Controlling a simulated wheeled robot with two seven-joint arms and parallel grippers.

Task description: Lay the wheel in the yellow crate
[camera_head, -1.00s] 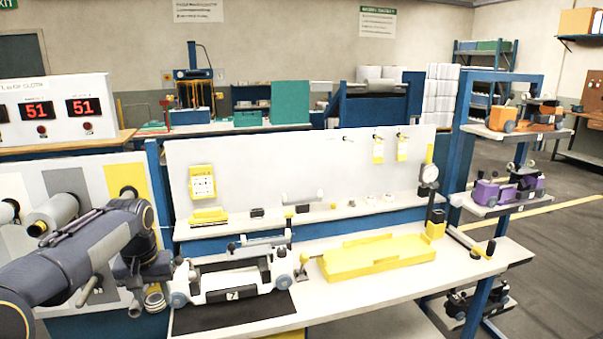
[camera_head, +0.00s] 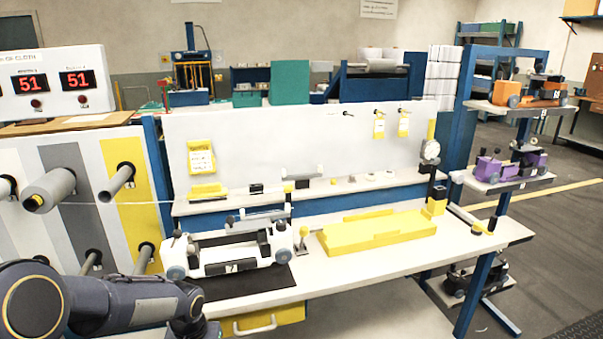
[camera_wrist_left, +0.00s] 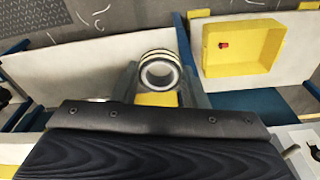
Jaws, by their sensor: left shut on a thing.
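The wheel is a pale ring with dark and yellow bands (camera_wrist_left: 160,57). It sits between the fingers of my left gripper (camera_wrist_left: 160,76), which is shut on it. In the left wrist view, an open yellow crate (camera_wrist_left: 209,50) lies just right of the wheel, apart from it, with a small red item inside. In the head view, my left arm reaches in low at the left; its fingers and the wheel are hidden or out of frame. My right gripper is not in view.
A white shuttle-like carriage (camera_head: 212,259) stands on a dark mat on the bench. A yellow tray (camera_head: 375,233) and a small lever (camera_head: 302,239) are to its right. A yellow box front with a handle (camera_head: 284,315) shows under the bench edge.

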